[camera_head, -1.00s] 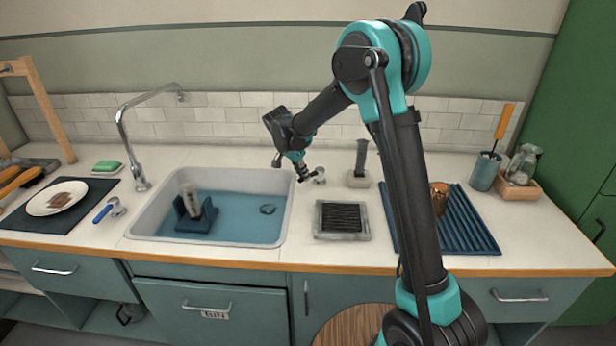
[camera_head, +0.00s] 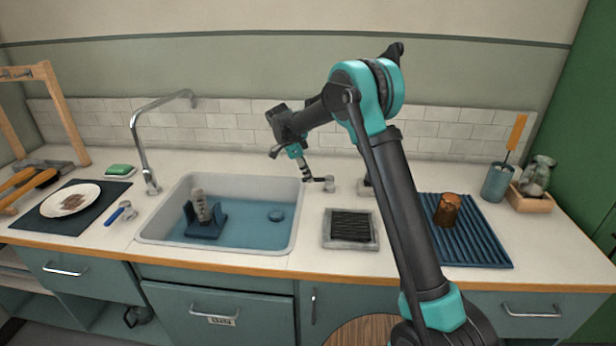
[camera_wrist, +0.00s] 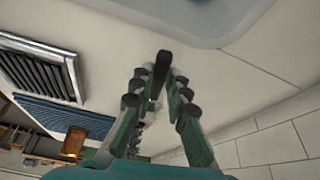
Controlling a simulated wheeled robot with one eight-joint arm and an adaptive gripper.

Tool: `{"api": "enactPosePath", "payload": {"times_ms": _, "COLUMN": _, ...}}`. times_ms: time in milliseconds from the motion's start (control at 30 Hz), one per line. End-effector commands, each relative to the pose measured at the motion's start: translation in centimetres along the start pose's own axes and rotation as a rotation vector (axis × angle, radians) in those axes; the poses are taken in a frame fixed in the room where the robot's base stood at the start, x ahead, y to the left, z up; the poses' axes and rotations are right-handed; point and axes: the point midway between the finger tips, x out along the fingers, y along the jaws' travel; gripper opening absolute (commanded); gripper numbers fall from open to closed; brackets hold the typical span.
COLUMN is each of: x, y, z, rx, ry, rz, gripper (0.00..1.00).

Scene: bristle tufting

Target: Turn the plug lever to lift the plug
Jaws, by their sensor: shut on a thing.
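The plug lever (camera_head: 318,180) is a small dark handle on a pale round knob (camera_head: 329,184), on the counter just right of the sink. My gripper (camera_head: 308,177) reaches down to the lever's left end and is shut on it. In the wrist view, the dark lever (camera_wrist: 161,68) sits between the tips of my gripper (camera_wrist: 167,86). The fingers partly hide the lever. The plug (camera_head: 275,215) is a small round blue-grey disc near the right side of the sink basin. Whether it stands clear of its drain is too small to tell.
The white sink (camera_head: 147,238) has a blue floor or water and holds a dark blue stand (camera_head: 206,228) with a pale brush-like object. A grey drain grate (camera_head: 350,228) and a ribbed blue mat (camera_head: 480,250) lie to the right. The faucet (camera_head: 141,150) stands left.

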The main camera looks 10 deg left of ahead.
Motion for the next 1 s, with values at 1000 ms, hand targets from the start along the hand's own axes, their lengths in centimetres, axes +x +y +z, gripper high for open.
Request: {"api": "enactPosePath", "payload": {"times_ms": 1000, "x": -0.83, "y": -0.11, "z": -0.01, "rx": 0.007, "ry": -0.001, "rz": 0.002, "gripper": 0.36}}
